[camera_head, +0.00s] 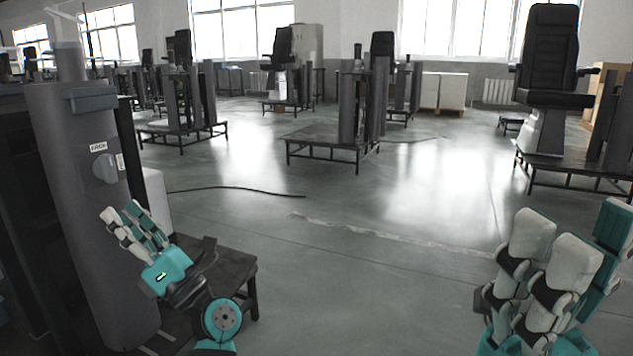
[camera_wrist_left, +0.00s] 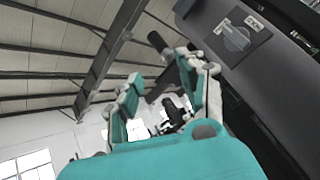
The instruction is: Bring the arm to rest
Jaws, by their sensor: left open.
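My left gripper (camera_head: 125,215) is in front of a large grey cylindrical column (camera_head: 70,160) at the left of the head view. Its fingers point up, and no object shows in them. In the left wrist view the left gripper (camera_wrist_left: 165,78) has its fingers apart with an empty gap between them. The column (camera_wrist_left: 255,65) stands to the right of the fingers there, with its dial (camera_wrist_left: 237,38) in sight. Whether gripper and column touch cannot be told. My right gripper (camera_head: 565,260) is at the lower right of the head view, fingers up; its inner side is hidden.
A low dark table (camera_head: 225,268) is beside the left arm. A black cable (camera_head: 235,188) lies on the floor. Platforms with columns (camera_head: 330,140) and a black chair (camera_head: 550,60) stand farther back. The floor (camera_head: 370,270) between my arms is clear.

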